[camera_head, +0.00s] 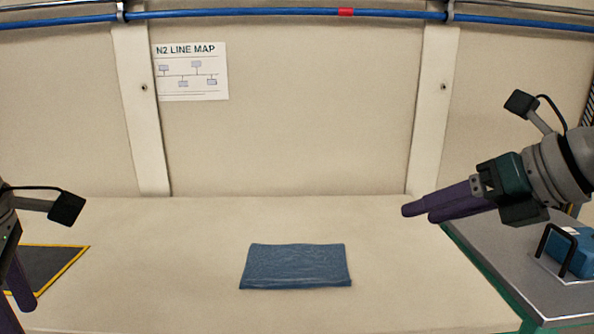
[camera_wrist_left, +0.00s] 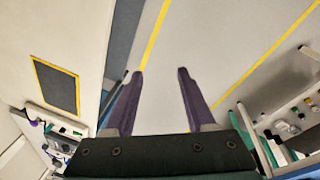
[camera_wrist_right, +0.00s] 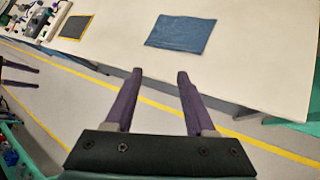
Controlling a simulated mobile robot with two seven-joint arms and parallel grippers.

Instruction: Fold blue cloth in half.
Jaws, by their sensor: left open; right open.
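The blue cloth (camera_head: 296,266) lies flat on the pale table (camera_head: 180,290), a wide rectangle near the middle. It also shows in the right wrist view (camera_wrist_right: 180,34), beyond the fingertips. I cannot tell whether it is one layer or more. My right gripper (camera_head: 415,212) is open and empty, up and to the right of the cloth and apart from it. Its purple fingers stand apart in the right wrist view (camera_wrist_right: 160,80). My left gripper (camera_wrist_left: 160,75) is open and empty, its fingers apart over the floor. In the head view it is only partly in view at the left edge.
A dark mat with a yellow border (camera_head: 50,268) lies at the table's left. A grey bench (camera_head: 520,270) with a blue item with a black handle (camera_head: 568,250) adjoins at right. The table around the cloth is clear. A wall with a line map (camera_head: 190,72) stands behind.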

